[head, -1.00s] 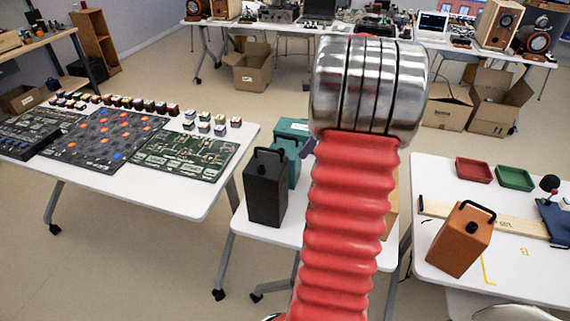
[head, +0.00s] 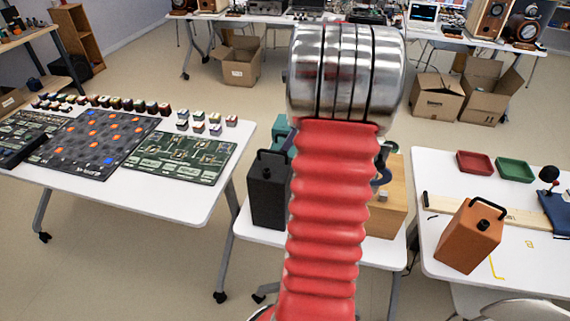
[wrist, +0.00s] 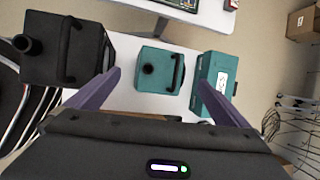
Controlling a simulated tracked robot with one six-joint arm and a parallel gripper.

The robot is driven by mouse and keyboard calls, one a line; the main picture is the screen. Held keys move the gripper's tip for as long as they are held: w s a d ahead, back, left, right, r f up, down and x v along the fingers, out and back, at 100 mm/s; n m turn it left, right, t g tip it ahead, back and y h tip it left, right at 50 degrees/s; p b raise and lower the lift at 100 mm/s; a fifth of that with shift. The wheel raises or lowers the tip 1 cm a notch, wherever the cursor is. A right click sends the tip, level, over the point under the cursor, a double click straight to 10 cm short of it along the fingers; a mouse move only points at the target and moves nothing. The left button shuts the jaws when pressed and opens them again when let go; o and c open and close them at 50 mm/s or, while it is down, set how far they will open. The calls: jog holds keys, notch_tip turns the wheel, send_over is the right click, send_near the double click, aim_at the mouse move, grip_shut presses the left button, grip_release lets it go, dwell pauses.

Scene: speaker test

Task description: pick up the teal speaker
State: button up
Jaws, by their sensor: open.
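The teal speaker (wrist: 157,72), a box with a dark knob and a black handle, stands on a white table in the wrist view. My gripper (wrist: 161,75) is open above it, with one purple finger on each side and apart from it as far as I can tell. A teal case with a white label (wrist: 217,84) stands just right of it, near the right finger. In the head view my red arm hides most of this area. Only a teal patch (head: 279,133) shows there, and I cannot tell which teal thing it is.
A black speaker (head: 267,192) stands left of the teal one; it also shows in the wrist view (wrist: 62,50). A wooden block-like thing (head: 398,195) stands right of my arm. An orange speaker (head: 469,235) stands on the right table, boards on the left table (head: 200,212).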

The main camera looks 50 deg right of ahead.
jog(key=shift+s+d, duration=0.1)
jog(key=shift+s, duration=0.05)
jog(key=shift+x, duration=4.3)
jog(key=shift+f, duration=0.1)
jog(key=shift+x, duration=2.5)
jog(key=shift+s+d, duration=0.1)
jog(key=shift+d, duration=0.05)
jog(key=shift+c, duration=0.4)
jog(key=shift+f, duration=0.1)
jog(key=c, duration=1.7)
jog(key=shift+c, duration=0.2)
